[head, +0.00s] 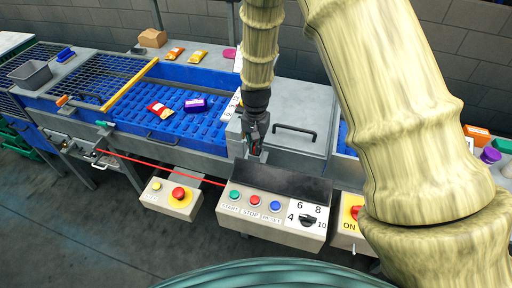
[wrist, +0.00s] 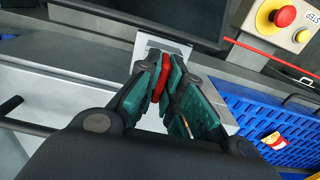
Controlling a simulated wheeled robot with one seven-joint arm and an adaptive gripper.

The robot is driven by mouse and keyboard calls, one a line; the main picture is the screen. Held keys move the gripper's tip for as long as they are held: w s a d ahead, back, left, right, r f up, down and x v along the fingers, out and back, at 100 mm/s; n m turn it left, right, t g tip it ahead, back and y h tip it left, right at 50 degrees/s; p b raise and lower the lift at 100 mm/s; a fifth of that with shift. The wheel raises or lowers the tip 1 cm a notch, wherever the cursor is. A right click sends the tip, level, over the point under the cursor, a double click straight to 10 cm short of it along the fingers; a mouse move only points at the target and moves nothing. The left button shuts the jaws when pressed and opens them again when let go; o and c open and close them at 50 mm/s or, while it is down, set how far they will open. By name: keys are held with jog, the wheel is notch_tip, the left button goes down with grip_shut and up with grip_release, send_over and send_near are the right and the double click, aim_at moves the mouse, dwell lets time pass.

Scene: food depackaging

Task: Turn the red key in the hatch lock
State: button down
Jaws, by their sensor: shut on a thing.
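The red key (wrist: 160,77) shows in the wrist view between the green-padded fingers of my gripper (wrist: 163,90), which are shut on it. It sits in front of a light metal lock plate (wrist: 143,46); how far it is turned I cannot tell. In the head view my gripper (head: 255,148) points down at the lock beside the grey hatch cover (head: 290,105), which has a dark handle (head: 295,130). The key is mostly hidden by the fingers there.
A control box (head: 262,222) with buttons and a dial stands in front of the lock. A red emergency button (head: 178,193) is left of it. A blue conveyor (head: 185,125) carries packets behind. A red cord (head: 165,167) runs along the front.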

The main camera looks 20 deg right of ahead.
jog(key=shift+s, duration=0.1)
jog(key=shift+m+p, duration=0.6)
jog(key=shift+m, duration=1.2)
jog(key=c, duration=1.6)
grip_release()
jog(key=shift+r, duration=0.1)
jog(key=shift+r+p, duration=1.7)
jog(key=shift+r, duration=1.7)
